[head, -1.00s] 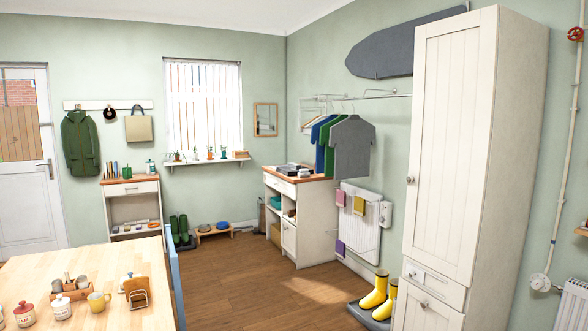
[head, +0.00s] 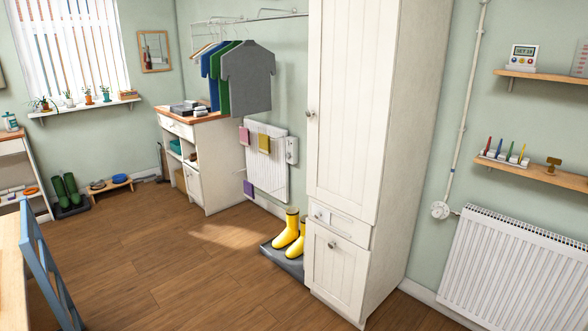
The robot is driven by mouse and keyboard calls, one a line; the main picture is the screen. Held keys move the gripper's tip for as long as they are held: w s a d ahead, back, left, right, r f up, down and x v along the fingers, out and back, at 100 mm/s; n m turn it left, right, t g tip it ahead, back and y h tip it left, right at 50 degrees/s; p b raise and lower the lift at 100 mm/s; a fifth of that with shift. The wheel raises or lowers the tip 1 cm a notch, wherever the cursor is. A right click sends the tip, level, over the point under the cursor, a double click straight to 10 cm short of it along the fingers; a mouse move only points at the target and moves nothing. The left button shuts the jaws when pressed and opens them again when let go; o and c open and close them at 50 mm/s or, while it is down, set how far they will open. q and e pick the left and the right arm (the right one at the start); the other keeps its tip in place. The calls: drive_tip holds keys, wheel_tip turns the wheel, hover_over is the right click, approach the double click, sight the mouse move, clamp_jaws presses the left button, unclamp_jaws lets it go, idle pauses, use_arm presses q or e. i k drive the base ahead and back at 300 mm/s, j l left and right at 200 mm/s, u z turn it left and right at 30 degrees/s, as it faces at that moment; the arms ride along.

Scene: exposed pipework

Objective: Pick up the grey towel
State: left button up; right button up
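I cannot make out a thing that is clearly a grey towel. Small grey and dark items (head: 188,107) lie on the wooden top of the white cabinet (head: 190,128), too small to tell what they are. A grey shirt (head: 247,78) hangs on the wall rail in front of green and blue ones. Small pink (head: 244,136), yellow (head: 264,144) and purple (head: 248,188) cloths hang on and by the far radiator (head: 271,172). Neither of my grippers is in view.
A tall white cupboard (head: 345,110) stands in the middle right, with yellow boots (head: 290,233) on a grey tray beside it. A second radiator (head: 515,268) is under shelves at right. A blue chair (head: 47,275) and table edge are at left. Wooden floor (head: 180,260) between is clear.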

sight(187, 104)
drive_tip(key=i+u, duration=0.25)
drive_tip(key=i, duration=0.3)
drive_tip(key=i+l+u, duration=0.3)
drive_tip(key=i, duration=0.25)
